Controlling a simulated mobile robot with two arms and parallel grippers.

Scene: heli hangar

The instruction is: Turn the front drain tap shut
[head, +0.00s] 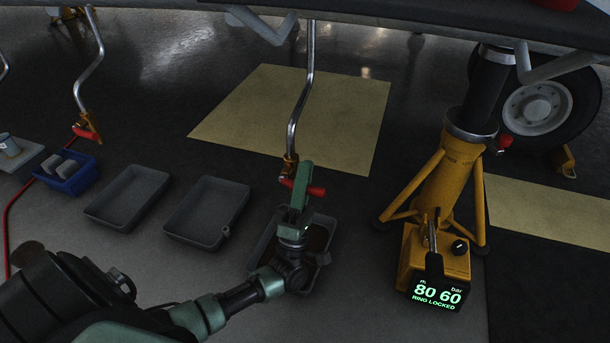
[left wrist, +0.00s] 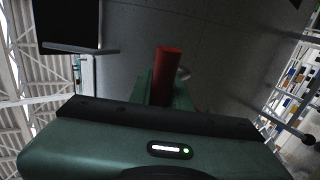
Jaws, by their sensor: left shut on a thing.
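The drain tap (head: 289,167) is a brass fitting at the lower end of a bent silver pipe (head: 302,90). Its red lever (head: 317,191) lies about sideways and shows on both sides of my gripper. My left gripper (head: 301,180), green, is at the tap and shut on the lever. In the left wrist view the lever (left wrist: 168,62) stands up as a red bar from between the green fingers (left wrist: 155,92). The tap body is partly hidden by the gripper. My right gripper is not in view.
A tray with dark liquid (head: 262,241) sits below my left gripper. A yellow jack (head: 447,185) with a lit display stands to the right, by a wheel (head: 538,105).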

